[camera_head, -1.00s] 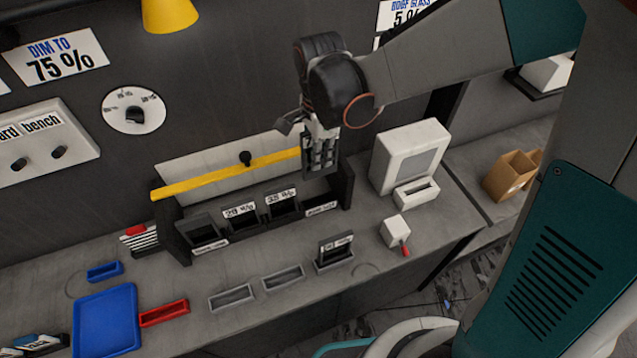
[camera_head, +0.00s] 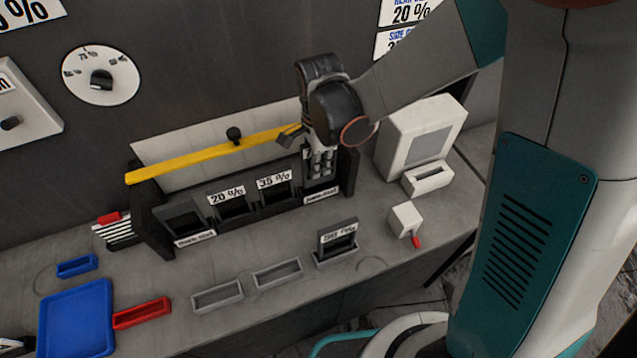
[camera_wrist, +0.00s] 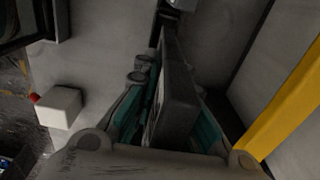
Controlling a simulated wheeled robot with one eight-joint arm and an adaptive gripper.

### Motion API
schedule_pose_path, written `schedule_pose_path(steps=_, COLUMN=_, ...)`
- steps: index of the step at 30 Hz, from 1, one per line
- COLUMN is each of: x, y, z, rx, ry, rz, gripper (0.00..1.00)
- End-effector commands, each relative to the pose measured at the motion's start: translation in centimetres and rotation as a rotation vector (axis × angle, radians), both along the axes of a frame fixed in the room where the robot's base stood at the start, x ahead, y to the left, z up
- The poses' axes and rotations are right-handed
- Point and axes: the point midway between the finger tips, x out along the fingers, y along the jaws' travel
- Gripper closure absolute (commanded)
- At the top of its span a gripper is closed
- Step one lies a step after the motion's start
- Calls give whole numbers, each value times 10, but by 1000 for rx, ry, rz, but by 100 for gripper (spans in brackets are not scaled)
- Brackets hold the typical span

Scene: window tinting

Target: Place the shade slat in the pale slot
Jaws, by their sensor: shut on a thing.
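My gripper (camera_head: 320,164) is at the right-hand bay of the dark rack (camera_head: 152,226). In the wrist view its fingers (camera_wrist: 160,105) are shut on a dark, flat slat (camera_wrist: 178,95), which stands on edge between them. In the head view the fingers and rack hide most of this slat, and I cannot tell whether it still touches the bay. Two empty pale grey slots, a left one (camera_head: 217,298) and a middle one (camera_head: 277,273), lie in front of the rack. A third grey holder (camera_head: 336,256) to their right has a dark labelled slat (camera_head: 338,241) standing in it.
A yellow bar (camera_head: 205,162) with a black knob (camera_head: 234,135) runs along the rack's top. A white box device (camera_head: 418,137) and a small red-levered block (camera_head: 404,219) stand right. A blue tray (camera_head: 76,318) and red holder (camera_head: 142,313) lie left. Bench before the slots is clear.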

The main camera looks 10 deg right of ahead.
Motion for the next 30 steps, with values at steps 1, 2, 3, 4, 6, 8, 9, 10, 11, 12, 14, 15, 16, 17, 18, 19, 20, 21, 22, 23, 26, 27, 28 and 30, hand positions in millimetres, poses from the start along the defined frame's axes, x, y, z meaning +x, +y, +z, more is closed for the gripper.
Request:
schedule_pose_path(steps=1, x=0, y=0, z=-7, rx=0, ry=0, rz=0, gripper=100)
schedule_pose_path(steps=2, x=0, y=0, z=-8, rx=0, ry=0, rz=0, gripper=100)
schedule_pose_path(steps=3, x=0, y=0, z=-9, rx=0, ry=0, rz=0, gripper=100)
schedule_pose_path(steps=4, x=0, y=0, z=-10, rx=0, ry=0, rz=0, gripper=100)
schedule_pose_path(steps=6, x=0, y=0, z=-13, rx=0, ry=0, rz=0, gripper=100)
schedule_pose_path(steps=8, x=0, y=0, z=-18, rx=0, ry=0, rz=0, gripper=100)
schedule_pose_path(steps=9, x=0, y=0, z=-23, rx=0, ry=0, rz=0, gripper=100)
schedule_pose_path(steps=10, x=0, y=0, z=-28, rx=0, ry=0, rz=0, gripper=100)
schedule_pose_path(steps=11, x=0, y=0, z=-32, rx=0, ry=0, rz=0, gripper=100)
schedule_pose_path(steps=12, x=0, y=0, z=-39, rx=0, ry=0, rz=0, gripper=100)
schedule_pose_path(steps=14, x=0, y=0, z=-47, rx=0, ry=0, rz=0, gripper=100)
schedule_pose_path(steps=15, x=0, y=0, z=-51, rx=0, ry=0, rz=0, gripper=100)
schedule_pose_path(steps=16, x=0, y=0, z=-53, rx=0, ry=0, rz=0, gripper=100)
schedule_pose_path(steps=17, x=0, y=0, z=-53, rx=0, ry=0, rz=0, gripper=100)
schedule_pose_path(steps=18, x=0, y=0, z=-53, rx=0, ry=0, rz=0, gripper=100)
schedule_pose_path(steps=19, x=0, y=0, z=-53, rx=0, ry=0, rz=0, gripper=100)
schedule_pose_path(steps=20, x=0, y=0, z=-52, rx=0, ry=0, rz=0, gripper=100)
schedule_pose_path(steps=21, x=0, y=0, z=-51, rx=0, ry=0, rz=0, gripper=100)
schedule_pose_path(steps=22, x=0, y=0, z=-51, rx=0, ry=0, rz=0, gripper=100)
schedule_pose_path(steps=23, x=0, y=0, z=-51, rx=0, ry=0, rz=0, gripper=100)
schedule_pose_path(steps=26, x=0, y=0, z=-53, rx=0, ry=0, rz=0, gripper=100)
schedule_pose_path(steps=27, x=0, y=0, z=-55, rx=0, ry=0, rz=0, gripper=100)
schedule_pose_path(steps=28, x=0, y=0, z=-56, rx=0, ry=0, rz=0, gripper=100)
schedule_pose_path(steps=30, x=0, y=0, z=-54, rx=0, ry=0, rz=0, gripper=75)
